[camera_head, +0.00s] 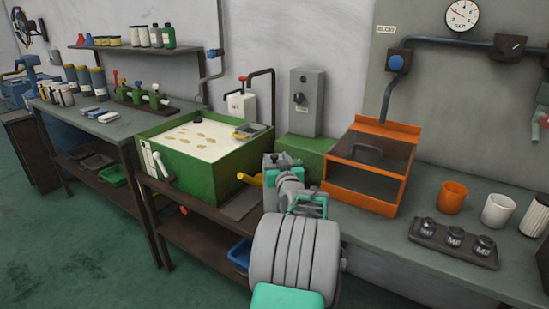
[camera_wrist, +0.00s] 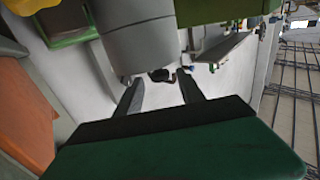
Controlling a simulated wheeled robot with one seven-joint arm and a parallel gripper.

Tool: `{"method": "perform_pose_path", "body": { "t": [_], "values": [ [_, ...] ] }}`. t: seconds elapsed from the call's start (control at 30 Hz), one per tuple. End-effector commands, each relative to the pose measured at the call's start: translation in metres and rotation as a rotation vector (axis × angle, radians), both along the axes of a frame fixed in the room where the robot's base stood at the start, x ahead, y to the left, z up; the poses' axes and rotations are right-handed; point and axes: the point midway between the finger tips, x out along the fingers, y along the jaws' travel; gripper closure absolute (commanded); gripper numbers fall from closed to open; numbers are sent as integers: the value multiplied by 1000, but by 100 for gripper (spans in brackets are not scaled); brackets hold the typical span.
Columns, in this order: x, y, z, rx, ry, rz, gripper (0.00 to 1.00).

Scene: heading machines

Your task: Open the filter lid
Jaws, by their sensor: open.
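I cannot tell for certain which part is the filter lid. A green tank (camera_head: 205,165) of pale, cloudy liquid stands on the bench in the head view. A small flat grey piece with a yellow edge (camera_head: 250,131) lies at its back right corner. My arm reaches forward to the right of the tank, and its end hides part of the bench there. In the wrist view my gripper (camera_wrist: 160,87) is open, with its dark fingers apart. A small dark thing shows beyond, between the fingers. A large grey rounded body (camera_wrist: 140,38) fills the view above them.
An orange open box (camera_head: 362,188) stands right of my arm. An orange cup (camera_head: 452,196), a white cup (camera_head: 497,210) and a dark tray with three pots (camera_head: 452,250) are further right. A yellow handle (camera_head: 249,179) sticks out beside the tank.

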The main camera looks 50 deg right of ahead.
Motion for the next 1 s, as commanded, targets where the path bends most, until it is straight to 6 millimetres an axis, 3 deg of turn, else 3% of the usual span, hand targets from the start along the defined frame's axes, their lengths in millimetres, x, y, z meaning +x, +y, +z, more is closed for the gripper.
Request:
{"method": "perform_pose_path", "body": {
  "t": [0.17,0.43,1.0],
  "values": [
    [18,-14,0,1,2,1,54],
    [20,-16,0,2,1,1,54],
    [20,-15,0,2,1,1,100]
  ]
}}
